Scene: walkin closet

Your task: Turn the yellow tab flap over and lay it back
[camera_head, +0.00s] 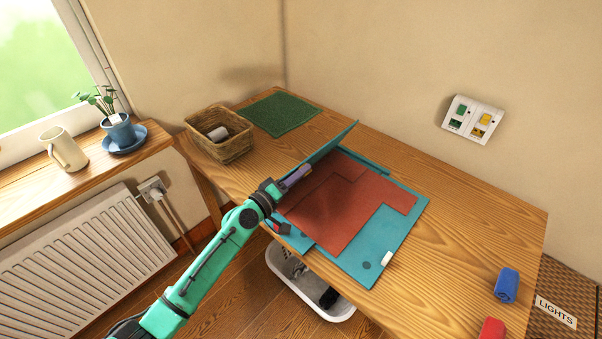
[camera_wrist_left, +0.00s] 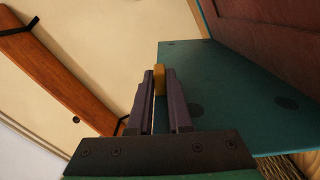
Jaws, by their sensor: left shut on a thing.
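A teal folder (camera_head: 405,222) with a dark red inner face (camera_head: 345,205) lies on the wooden table. One teal flap (camera_head: 335,141) stands raised and tilted at its far left side. My left gripper (camera_head: 304,171) is at the folder's left side, near this flap. In the left wrist view, the gripper (camera_wrist_left: 158,88) is shut on the yellow tab (camera_wrist_left: 159,76), which shows between its fingertips. A teal panel (camera_wrist_left: 215,85) extends right from the tab. The tab is hidden in the head view. My right gripper is not in view.
A wicker basket (camera_head: 232,154) and a green mat (camera_head: 262,124) are at the table's back left. A blue roll (camera_head: 507,285) and a red one (camera_head: 492,329) are at the right. A white bin (camera_head: 343,309) stands below the front edge.

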